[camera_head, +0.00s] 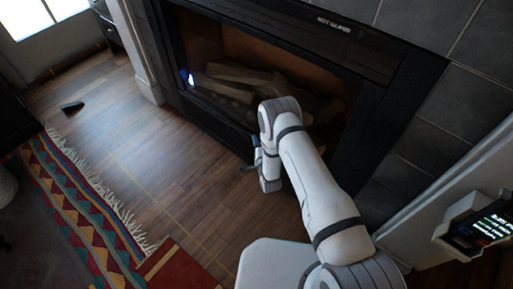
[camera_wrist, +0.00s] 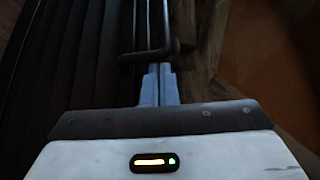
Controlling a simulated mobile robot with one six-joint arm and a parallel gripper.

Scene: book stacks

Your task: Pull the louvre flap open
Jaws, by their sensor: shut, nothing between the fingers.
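The dark fireplace (camera_head: 330,48) has a black strip below its opening, which I take for the louvre flap (camera_head: 212,122); my arm covers its right part. In the wrist view, dark parallel slats (camera_wrist: 65,60) fill the left side. A dark bar (camera_wrist: 130,58), perhaps the flap's handle, crosses just beyond my fingertips. My gripper (camera_head: 250,168) is low in front of the fireplace. In the wrist view, the blue-grey fingers of my gripper (camera_wrist: 158,72) are shut together with nothing between them. Whether they touch the bar I cannot tell.
Logs (camera_head: 235,80) lie inside the firebox. The wooden floor (camera_head: 165,145) in front is clear. A striped rug (camera_head: 85,215) lies at left, with a small dark object (camera_head: 72,107) on the floor beyond. A device with a lit screen (camera_head: 490,225) is at right.

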